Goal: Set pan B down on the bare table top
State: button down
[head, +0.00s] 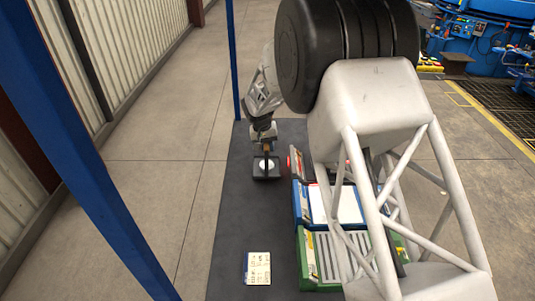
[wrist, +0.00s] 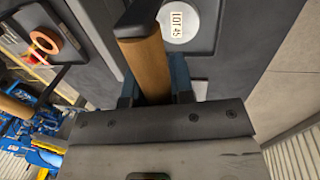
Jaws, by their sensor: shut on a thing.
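A small dark square pan (head: 257,176) carries a round white disc; in the wrist view the disc (wrist: 184,18) reads "LOT 45". I see no letter on the pan. My gripper (head: 265,138) is above the pan in the head view. In the wrist view my gripper (wrist: 153,92), with blue fingers, is shut on the pan's brown wooden handle (wrist: 146,60). The dark table top (head: 240,215) lies under and around the pan. I cannot tell whether the pan touches it.
Red (head: 296,160), blue (head: 300,207) and green (head: 306,265) trays line the table's right side, partly hidden by my arm. A printed card (head: 257,268) lies at the near left. Bare table shows between card and pan.

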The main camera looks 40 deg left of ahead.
jog(key=shift+f, duration=1.7)
jog(key=shift+f, duration=0.1)
jog(key=c, duration=1)
grip_release()
jog(key=r, duration=0.4)
jog(key=s+a+r, duration=0.1)
jog(key=r, duration=0.7)
jog(key=shift+s+a, duration=0.3)
jog(key=shift+s, duration=0.05)
